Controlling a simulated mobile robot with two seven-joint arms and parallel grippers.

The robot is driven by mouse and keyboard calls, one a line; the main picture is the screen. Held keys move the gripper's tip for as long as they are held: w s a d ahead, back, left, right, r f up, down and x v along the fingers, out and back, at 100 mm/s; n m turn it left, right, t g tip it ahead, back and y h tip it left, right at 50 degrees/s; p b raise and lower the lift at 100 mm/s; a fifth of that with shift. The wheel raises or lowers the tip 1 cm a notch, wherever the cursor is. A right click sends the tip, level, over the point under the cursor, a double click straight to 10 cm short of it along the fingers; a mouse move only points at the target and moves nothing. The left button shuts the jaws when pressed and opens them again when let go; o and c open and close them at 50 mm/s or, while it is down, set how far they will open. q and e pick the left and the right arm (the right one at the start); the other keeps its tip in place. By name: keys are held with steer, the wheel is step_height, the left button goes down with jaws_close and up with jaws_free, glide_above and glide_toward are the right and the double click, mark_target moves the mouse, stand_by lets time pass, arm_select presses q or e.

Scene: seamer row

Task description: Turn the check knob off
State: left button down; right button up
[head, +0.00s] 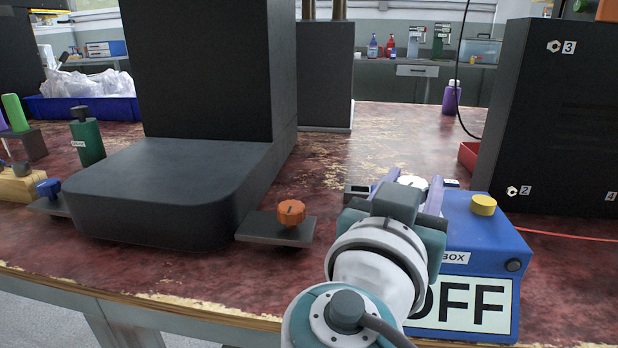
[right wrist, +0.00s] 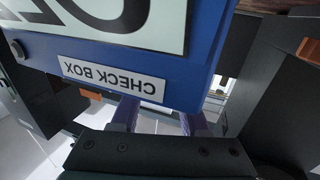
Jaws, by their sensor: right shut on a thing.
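The blue check box (head: 485,240) stands at the right of the table, with a yellow button on top and a large OFF sign (head: 472,308) on its front, whose first letter is partly behind my arm. The box fills the upper part of the right wrist view (right wrist: 203,60), its CHECK BOX label upside down. My right gripper (head: 411,186) is over the box's left part, its purple fingers shut on the check knob (head: 412,182). Only a pale top of the knob shows between the fingers; its pointing direction is hidden. My left gripper is out of view.
An orange knob (head: 291,212) on a dark plate and a big dark machine (head: 190,180) stand left of my right arm. A black numbered cabinet (head: 560,120) stands behind the box at the right. A purple bottle (head: 451,98) stands farther back; the table's middle back is clear.

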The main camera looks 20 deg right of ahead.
jaws_close()
steer(key=n+t+y, duration=0.2)
steer(key=t+y, duration=0.1)
steer(key=shift+n, duration=0.4)
steer(key=shift+n+t+y+b, duration=0.35)
steer(key=shift+n+t+y, duration=0.3)
steer(key=shift+y, duration=0.45)
steer(key=shift+n+t+y+b, duration=0.4)
steer(key=shift+n+y, duration=0.45)
steer(key=shift+y, duration=0.55)
steer(key=o, duration=0.6)
jaws_free()
steer(key=shift+o, duration=0.2)
